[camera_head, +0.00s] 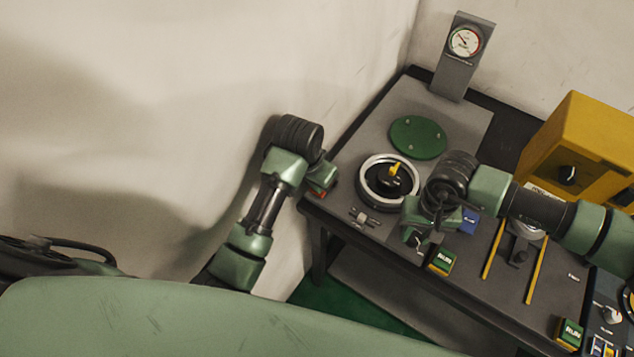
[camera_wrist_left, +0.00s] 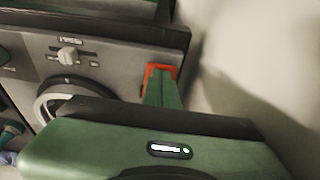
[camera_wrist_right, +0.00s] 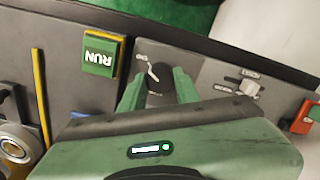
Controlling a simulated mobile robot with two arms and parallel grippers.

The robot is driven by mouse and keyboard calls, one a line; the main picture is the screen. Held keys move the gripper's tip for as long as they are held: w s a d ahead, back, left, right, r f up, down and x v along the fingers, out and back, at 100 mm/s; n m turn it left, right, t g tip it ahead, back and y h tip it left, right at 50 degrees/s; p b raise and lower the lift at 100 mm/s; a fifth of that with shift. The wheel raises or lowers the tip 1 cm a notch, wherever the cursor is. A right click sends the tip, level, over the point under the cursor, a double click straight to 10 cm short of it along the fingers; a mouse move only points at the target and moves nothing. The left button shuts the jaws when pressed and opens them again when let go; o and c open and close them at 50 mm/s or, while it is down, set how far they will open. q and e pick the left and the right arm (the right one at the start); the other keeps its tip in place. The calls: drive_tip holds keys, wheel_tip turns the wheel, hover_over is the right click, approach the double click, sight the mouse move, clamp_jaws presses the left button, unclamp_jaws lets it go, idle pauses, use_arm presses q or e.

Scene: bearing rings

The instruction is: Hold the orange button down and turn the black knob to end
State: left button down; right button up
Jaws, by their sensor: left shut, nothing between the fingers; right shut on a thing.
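The orange button (camera_wrist_left: 157,72) is at the table corner; its orange frame shows around my left fingers. My left gripper (camera_wrist_left: 163,90) is shut and empty, with its tips on the button; how far the button is pressed cannot be told. The button also shows at the edge of the right wrist view (camera_wrist_right: 302,117). The black knob (camera_wrist_right: 158,86) is on the table's front strip, with a white pointer line beside it. My right gripper (camera_wrist_right: 157,90) is shut on the knob, one finger on each side. In the head view my right gripper (camera_head: 417,236) partly hides the knob.
A slide switch (camera_head: 363,216) lies between button and knob. Behind are a silver ring (camera_head: 364,186) on a round fixture, a green disc (camera_head: 418,137) and a gauge (camera_head: 465,42). A green RUN block (camera_head: 441,262), yellow rails (camera_head: 493,248) and a yellow box (camera_head: 567,130) stand rightward.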

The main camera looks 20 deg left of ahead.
drive_tip(key=o, duration=0.9)
drive_tip(key=shift+r, duration=2.5)
